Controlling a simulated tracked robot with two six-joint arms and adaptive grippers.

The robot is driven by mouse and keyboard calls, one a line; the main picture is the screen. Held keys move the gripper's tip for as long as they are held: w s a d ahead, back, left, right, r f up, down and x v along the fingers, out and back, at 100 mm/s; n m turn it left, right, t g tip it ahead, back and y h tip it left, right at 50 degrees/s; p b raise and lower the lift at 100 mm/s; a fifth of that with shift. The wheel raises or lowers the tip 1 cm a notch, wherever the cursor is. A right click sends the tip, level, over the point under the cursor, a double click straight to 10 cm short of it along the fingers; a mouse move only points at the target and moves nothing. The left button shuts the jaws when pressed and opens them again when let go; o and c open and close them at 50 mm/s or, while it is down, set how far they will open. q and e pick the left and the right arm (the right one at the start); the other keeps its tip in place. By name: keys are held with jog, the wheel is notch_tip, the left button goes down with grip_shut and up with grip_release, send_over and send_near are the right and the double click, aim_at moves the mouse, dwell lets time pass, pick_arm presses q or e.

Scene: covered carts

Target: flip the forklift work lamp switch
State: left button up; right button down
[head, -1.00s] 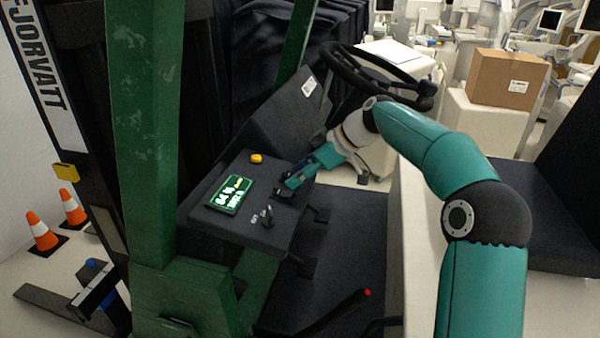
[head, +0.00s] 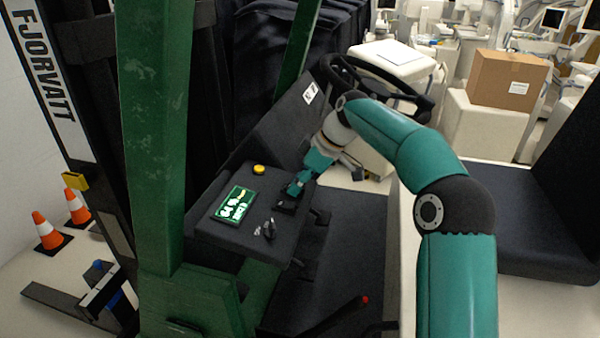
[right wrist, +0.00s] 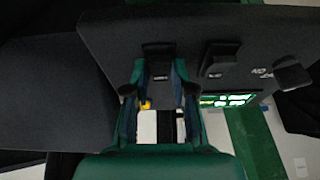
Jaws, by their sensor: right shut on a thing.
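The dark switch (head: 285,206) sits at the right edge of the forklift's black dash panel (head: 212,222). My right gripper (head: 293,192) comes down on it from the upper right, and its teal and dark fingers hide part of it. In the right wrist view, the fingers of the right gripper (right wrist: 160,85) stand either side of a black switch piece (right wrist: 158,64) with a small pale label too small to read. The gripper is shut on this switch. Whether the switch is flipped cannot be told. My left gripper is in neither view.
A lit green display (head: 233,204), a yellow button (head: 259,169) and small levers (head: 268,229) share the panel. The steering wheel (head: 420,102) is behind my right arm. A green post (head: 155,130) stands at left. A red-tipped lever (head: 364,299) is low in front.

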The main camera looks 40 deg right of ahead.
jog(key=shift+w+a+g+h, duration=0.1)
jog(key=shift+w+g+h, duration=0.05)
jog(key=shift+g+h, duration=0.15)
jog(key=shift+r, duration=0.1)
jog(key=c, duration=1)
grip_release()
jog(key=shift+o, duration=0.2)
jog(key=shift+r, duration=0.1)
jog(key=v, duration=0.7)
